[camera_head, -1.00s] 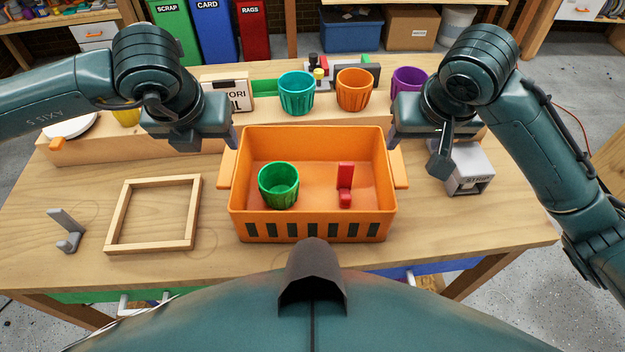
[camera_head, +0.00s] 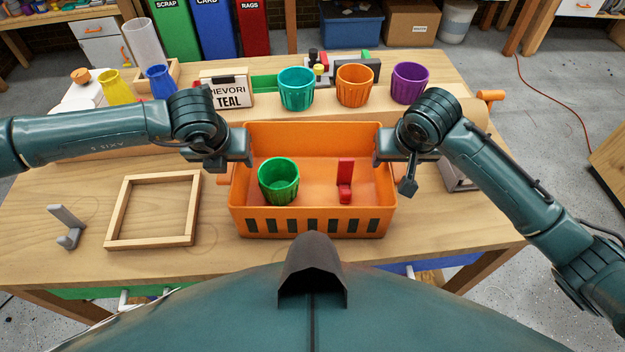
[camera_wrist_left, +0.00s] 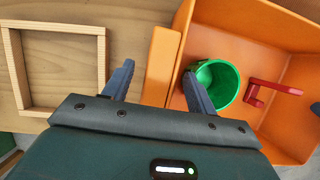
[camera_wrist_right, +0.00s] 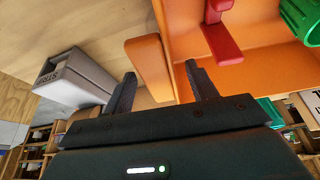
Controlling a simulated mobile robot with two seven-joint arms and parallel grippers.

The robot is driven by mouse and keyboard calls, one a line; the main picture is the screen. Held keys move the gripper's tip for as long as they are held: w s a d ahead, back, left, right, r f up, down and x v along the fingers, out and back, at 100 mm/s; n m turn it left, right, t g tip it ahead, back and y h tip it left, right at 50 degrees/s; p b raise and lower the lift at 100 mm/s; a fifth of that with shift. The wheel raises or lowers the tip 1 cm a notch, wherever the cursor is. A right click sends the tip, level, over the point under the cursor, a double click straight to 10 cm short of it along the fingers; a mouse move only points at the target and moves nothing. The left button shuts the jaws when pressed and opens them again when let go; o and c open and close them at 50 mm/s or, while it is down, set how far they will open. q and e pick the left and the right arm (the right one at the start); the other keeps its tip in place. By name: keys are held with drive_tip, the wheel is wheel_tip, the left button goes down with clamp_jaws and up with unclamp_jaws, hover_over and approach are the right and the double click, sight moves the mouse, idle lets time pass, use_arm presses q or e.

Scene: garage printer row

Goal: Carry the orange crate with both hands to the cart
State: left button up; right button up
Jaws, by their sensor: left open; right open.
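The orange crate (camera_head: 313,222) stands on the workbench, with a green cup (camera_head: 278,182) and a red bracket (camera_head: 345,182) inside. My left gripper (camera_head: 240,166) is over the crate's left side; in the left wrist view its open fingers (camera_wrist_left: 158,85) straddle the left handle (camera_wrist_left: 161,62). My right gripper (camera_head: 384,160) is over the right side; in the right wrist view its open fingers (camera_wrist_right: 162,88) are on either side of the right handle (camera_wrist_right: 149,66). Contact with the handles cannot be told. The cart is not identifiable in view.
A wooden frame (camera_head: 108,225) and a grey hook (camera_head: 68,228) lie left of the crate. Teal (camera_head: 296,90), orange (camera_head: 355,86) and purple (camera_head: 409,84) cups stand behind it. A grey box (camera_wrist_right: 75,80) sits close by the right gripper.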

use_arm(q)
drive_tip(key=shift+w+f, duration=0.1)
drive_tip(key=shift+f, duration=0.2)
use_arm(e)
drive_tip(key=shift+w+f, duration=0.1)
drive_tip(key=shift+f, duration=0.15)
use_arm(q)
drive_tip(key=c, duration=1.2)
use_arm(e)
drive_tip(key=c, duration=1.2)
use_arm(q)
clamp_jaws()
use_arm(e)
clamp_jaws()
use_arm(q)
drive_tip(key=shift+r, duration=0.1)
